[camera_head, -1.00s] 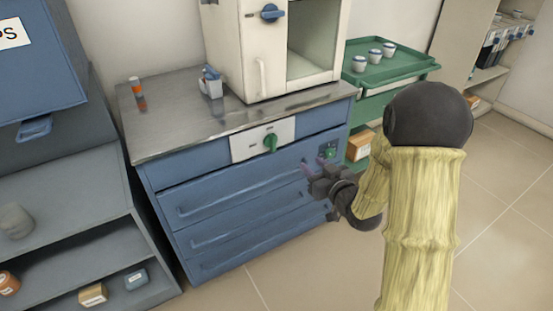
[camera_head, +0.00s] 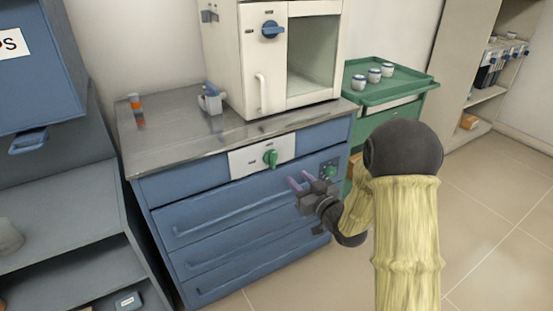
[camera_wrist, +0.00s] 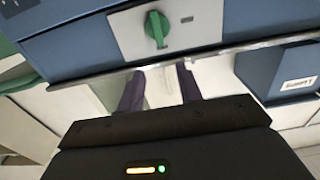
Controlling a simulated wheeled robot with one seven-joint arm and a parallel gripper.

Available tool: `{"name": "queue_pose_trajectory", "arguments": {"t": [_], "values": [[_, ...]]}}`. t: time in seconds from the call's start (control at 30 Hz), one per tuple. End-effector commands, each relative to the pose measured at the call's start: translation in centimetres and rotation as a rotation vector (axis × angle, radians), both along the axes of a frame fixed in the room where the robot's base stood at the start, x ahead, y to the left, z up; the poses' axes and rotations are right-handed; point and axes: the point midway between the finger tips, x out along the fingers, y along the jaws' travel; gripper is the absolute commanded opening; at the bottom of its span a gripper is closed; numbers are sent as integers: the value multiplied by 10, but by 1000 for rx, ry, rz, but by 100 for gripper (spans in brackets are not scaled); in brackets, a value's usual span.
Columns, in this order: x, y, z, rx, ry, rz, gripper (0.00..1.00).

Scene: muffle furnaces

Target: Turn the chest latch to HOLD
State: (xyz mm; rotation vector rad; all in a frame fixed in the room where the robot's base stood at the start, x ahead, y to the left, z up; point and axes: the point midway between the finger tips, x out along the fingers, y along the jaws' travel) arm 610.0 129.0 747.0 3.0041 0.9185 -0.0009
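The chest latch is a green knob (camera_head: 270,158) on a pale plate (camera_head: 250,160) on the front of the blue chest (camera_head: 200,205), just below its steel top. The knob also shows near the top of the wrist view (camera_wrist: 157,29), its grip close to upright there. The plate's small marks are too small to read. My gripper (camera_head: 301,180) is in front of the chest, a little right of and below the knob in the head view. Its two fingers (camera_wrist: 159,90) are apart, with nothing between them, and do not touch the knob.
A white furnace (camera_head: 262,80) with a blue knob (camera_head: 272,29) stands on the steel top (camera_head: 165,140). A green tray (camera_head: 405,84) with white cups is at the right, grey shelving (camera_head: 65,185) at the left.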

Motion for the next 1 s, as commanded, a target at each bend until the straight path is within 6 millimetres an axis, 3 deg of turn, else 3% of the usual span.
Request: {"name": "queue_pose_trajectory", "arguments": {"t": [0.63,1.0], "values": [[91,65,-1,1,-2,4,35],[108,75,0,1,1,1,35]]}}
